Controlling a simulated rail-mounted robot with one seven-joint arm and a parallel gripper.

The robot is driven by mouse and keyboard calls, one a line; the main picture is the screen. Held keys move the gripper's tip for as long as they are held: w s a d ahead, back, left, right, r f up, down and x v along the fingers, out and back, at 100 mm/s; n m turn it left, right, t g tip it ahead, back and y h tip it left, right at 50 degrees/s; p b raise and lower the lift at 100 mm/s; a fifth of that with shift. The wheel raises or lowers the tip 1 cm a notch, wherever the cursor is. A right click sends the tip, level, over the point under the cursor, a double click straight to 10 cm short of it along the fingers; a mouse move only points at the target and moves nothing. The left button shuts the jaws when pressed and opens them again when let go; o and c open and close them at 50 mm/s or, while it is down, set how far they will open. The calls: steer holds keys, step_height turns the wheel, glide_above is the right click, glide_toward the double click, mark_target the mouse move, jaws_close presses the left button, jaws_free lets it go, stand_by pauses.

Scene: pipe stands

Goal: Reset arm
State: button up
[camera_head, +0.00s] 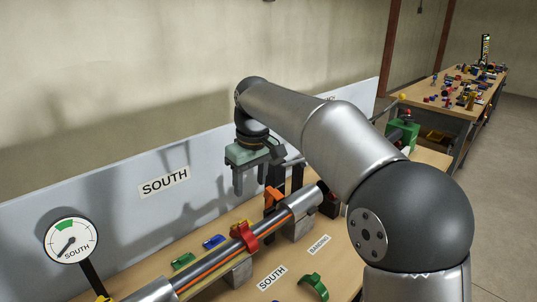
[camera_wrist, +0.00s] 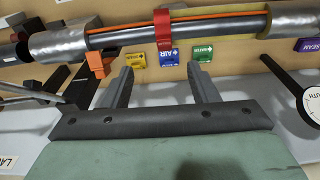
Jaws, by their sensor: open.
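My gripper (camera_head: 254,182) hangs from my bent arm above the back of the bench, fingers pointing down. In the wrist view its two fingers (camera_wrist: 159,85) are apart with nothing between them. The silver pipe (camera_head: 295,204) lies across the bench below, with an orange line along it and a red clamp (camera_head: 244,236) around it. An orange clamp (camera_head: 272,198) is at the pipe farther along; it also shows in the wrist view (camera_wrist: 97,64). My arm hides part of the bench on the right.
A dial gauge (camera_head: 71,245) stands at front left. Small blue (camera_head: 214,242) and green (camera_head: 183,261) blocks lie behind the pipe. A green curved clamp (camera_head: 315,285) lies in front. A grey SOUTH panel (camera_head: 130,215) backs the bench. A cluttered table (camera_head: 460,112) stands far right.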

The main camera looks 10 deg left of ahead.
steer(key=s+d+f+m+h, duration=0.1)
steer(key=s+d+f+m, duration=0.3)
steer(key=d, duration=0.6)
steer(key=s+d+f+m, duration=0.1)
steer(key=s+d, duration=0.6)
steer(key=d, duration=0.2)
steer(key=s+d+f+m, duration=0.2)
steer(key=s+d+f, duration=0.3)
steer(key=s, duration=0.2)
steer(key=s+d+f+m, duration=0.3)
steer(key=s+d+f, duration=0.2)
steer(key=s, duration=0.3)
steer(key=shift+s+d, duration=0.15)
